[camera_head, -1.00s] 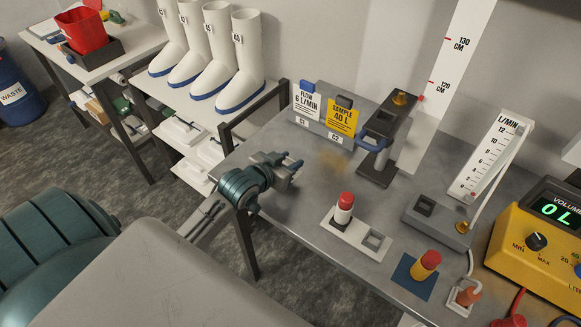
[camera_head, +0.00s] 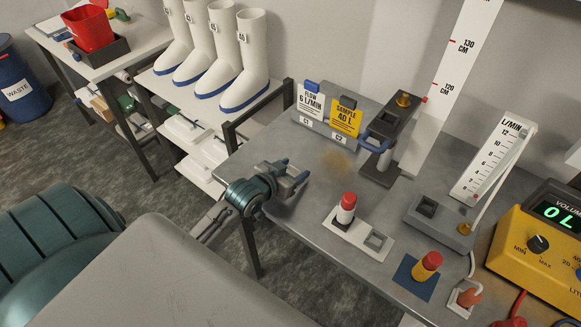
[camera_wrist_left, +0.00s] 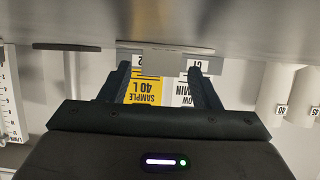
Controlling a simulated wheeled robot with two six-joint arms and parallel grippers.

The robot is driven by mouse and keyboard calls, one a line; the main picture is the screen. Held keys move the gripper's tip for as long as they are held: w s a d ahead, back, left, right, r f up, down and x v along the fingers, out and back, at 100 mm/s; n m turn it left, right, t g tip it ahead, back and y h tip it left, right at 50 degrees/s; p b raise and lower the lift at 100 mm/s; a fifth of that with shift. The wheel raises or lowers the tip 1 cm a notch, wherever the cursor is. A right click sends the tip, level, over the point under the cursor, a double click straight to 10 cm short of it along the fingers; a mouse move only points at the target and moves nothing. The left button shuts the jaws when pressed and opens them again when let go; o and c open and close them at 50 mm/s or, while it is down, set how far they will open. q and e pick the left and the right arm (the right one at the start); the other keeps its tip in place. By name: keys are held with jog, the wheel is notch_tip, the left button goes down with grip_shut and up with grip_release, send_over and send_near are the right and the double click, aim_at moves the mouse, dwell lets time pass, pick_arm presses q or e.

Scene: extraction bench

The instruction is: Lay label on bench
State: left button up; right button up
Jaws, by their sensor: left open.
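The white FLOW 6 L/MIN label (camera_head: 310,101) and the yellow SAMPLE 40 L label (camera_head: 346,117) stand upright in a grey holder (camera_head: 325,131) marked C1 and C2 at the back of the bench (camera_head: 300,222). The white one has a blue tab on top, the yellow one a dark tab. My left gripper (camera_head: 296,171) is open and empty above the bench's left edge, in front of the holder and apart from it. In the left wrist view both labels appear upside down beyond the open fingers (camera_wrist_left: 158,70). My right gripper is not in view.
A dark stand with a blue handle (camera_head: 378,145) is right of the holder. A red-topped plunger (camera_head: 346,207), a yellow-and-red piece (camera_head: 427,265), a flow meter (camera_head: 490,165) and a yellow volume box (camera_head: 540,245) occupy the right. Boots (camera_head: 240,60) stand on a shelf behind left.

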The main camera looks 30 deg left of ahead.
pick_arm(q)
jog(key=shift+s+r, duration=0.2)
jog(key=shift+s, duration=0.3)
jog(key=b+v, duration=0.1)
jog(key=v, duration=0.8)
jog(key=shift+s+a+r, duration=0.1)
jog(key=shift+s, duration=0.15)
jog(key=shift+v, duration=0.75)
